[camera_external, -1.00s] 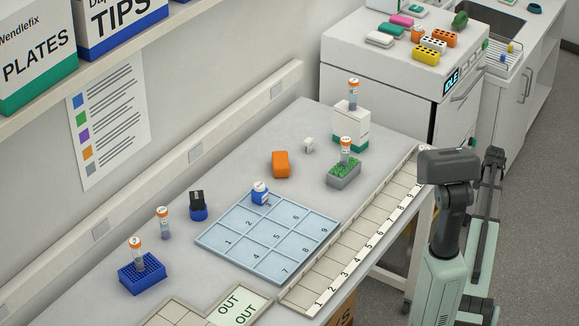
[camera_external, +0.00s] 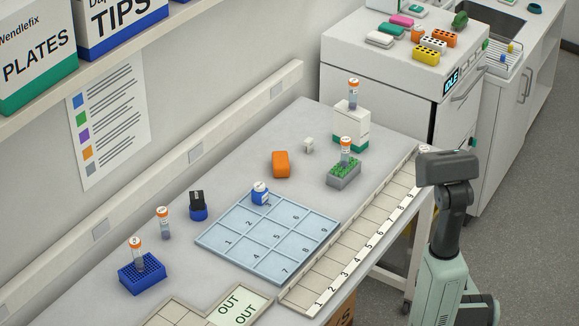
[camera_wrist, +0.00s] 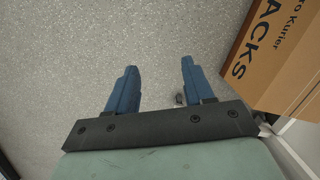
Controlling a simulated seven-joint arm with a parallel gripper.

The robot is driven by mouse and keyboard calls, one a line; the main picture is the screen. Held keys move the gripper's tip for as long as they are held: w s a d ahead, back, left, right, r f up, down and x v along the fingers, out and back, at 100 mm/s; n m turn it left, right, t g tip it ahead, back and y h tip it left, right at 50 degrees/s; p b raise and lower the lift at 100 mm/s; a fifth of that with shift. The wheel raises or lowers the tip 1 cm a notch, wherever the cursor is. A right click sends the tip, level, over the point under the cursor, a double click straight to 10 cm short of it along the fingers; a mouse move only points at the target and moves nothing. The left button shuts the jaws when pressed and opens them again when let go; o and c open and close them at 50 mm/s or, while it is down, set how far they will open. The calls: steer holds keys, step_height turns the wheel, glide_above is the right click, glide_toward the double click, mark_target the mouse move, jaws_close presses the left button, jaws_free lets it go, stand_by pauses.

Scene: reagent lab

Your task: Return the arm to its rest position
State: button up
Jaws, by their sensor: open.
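In the wrist view my gripper (camera_wrist: 158,66) is open, its two blue fingers apart with nothing between them. Below it is bare speckled grey floor (camera_wrist: 60,70). In the external view my arm (camera_external: 447,235) stands at the right, beside the front edge of the bench (camera_external: 375,140) and clear of the things on it. My gripper's fingers do not show in that view.
A cardboard box (camera_wrist: 285,55) stands at the right of the wrist view. On the bench are a blue rack (camera_external: 142,278) with a tube, a grid tray (camera_external: 270,268), an orange block (camera_external: 281,164) and a grey-green rack (camera_external: 343,178). Floor (camera_external: 535,230) is open at the right.

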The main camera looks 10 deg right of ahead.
steer(key=s+a+f+n+g, duration=0.1)
steer(key=s+a+f, duration=0.1)
steer(key=s, duration=0.7)
steer(key=s+a+f+n+g, duration=0.1)
steer(key=s+a, duration=0.4)
steer(key=s, duration=0.5)
steer(key=s+a+f+n+g, duration=0.2)
steer(key=s+f, duration=0.3)
steer(key=s, duration=0.4)
steer(key=shift+s+a+g+h, duration=0.25)
steer(key=shift+a+g+h, duration=0.15)
steer(key=shift+a, duration=0.4)
